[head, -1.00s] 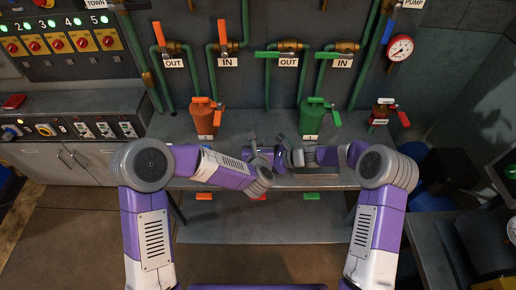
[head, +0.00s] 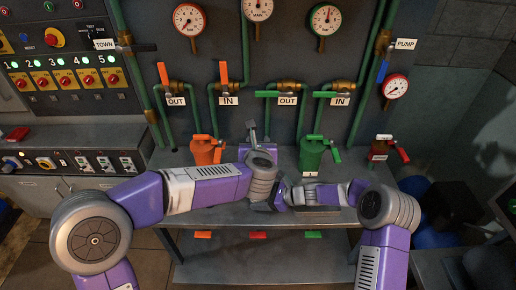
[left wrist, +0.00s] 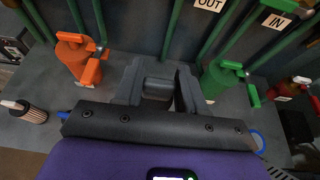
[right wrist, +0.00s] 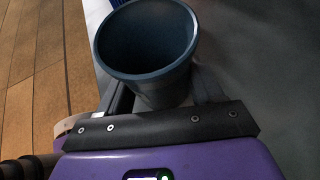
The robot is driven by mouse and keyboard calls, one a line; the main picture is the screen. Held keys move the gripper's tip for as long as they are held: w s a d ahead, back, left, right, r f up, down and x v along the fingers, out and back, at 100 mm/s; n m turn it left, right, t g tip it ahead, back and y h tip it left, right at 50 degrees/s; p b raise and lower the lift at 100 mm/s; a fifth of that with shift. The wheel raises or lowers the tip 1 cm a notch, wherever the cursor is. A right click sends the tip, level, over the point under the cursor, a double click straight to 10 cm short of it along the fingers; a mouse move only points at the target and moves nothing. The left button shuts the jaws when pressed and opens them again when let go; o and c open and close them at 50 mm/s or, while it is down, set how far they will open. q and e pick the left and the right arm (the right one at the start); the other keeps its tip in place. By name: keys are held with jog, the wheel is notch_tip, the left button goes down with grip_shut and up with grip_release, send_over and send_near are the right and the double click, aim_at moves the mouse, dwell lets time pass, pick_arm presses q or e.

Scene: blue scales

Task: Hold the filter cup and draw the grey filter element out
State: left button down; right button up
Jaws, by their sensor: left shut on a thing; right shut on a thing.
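The filter cup (right wrist: 150,45) is a dark blue-grey round cup in the right wrist view. Its open mouth faces the camera, and its dark inside shows no element. My right gripper (head: 278,197) is shut on the cup low over the bench. My left gripper (head: 252,131) is raised above and behind the right one, apart from the cup. In the left wrist view it is shut on a short grey piece, seemingly the grey filter element (left wrist: 158,88). The fingers hide most of this piece.
An orange canister (head: 204,155) and a green canister (head: 311,160) stand at the back of the bench (head: 225,215), with a red one (head: 380,151) to the right. In the left wrist view a pleated filter with a pale cap (left wrist: 27,112) lies at left.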

jog(key=o, duration=0.9)
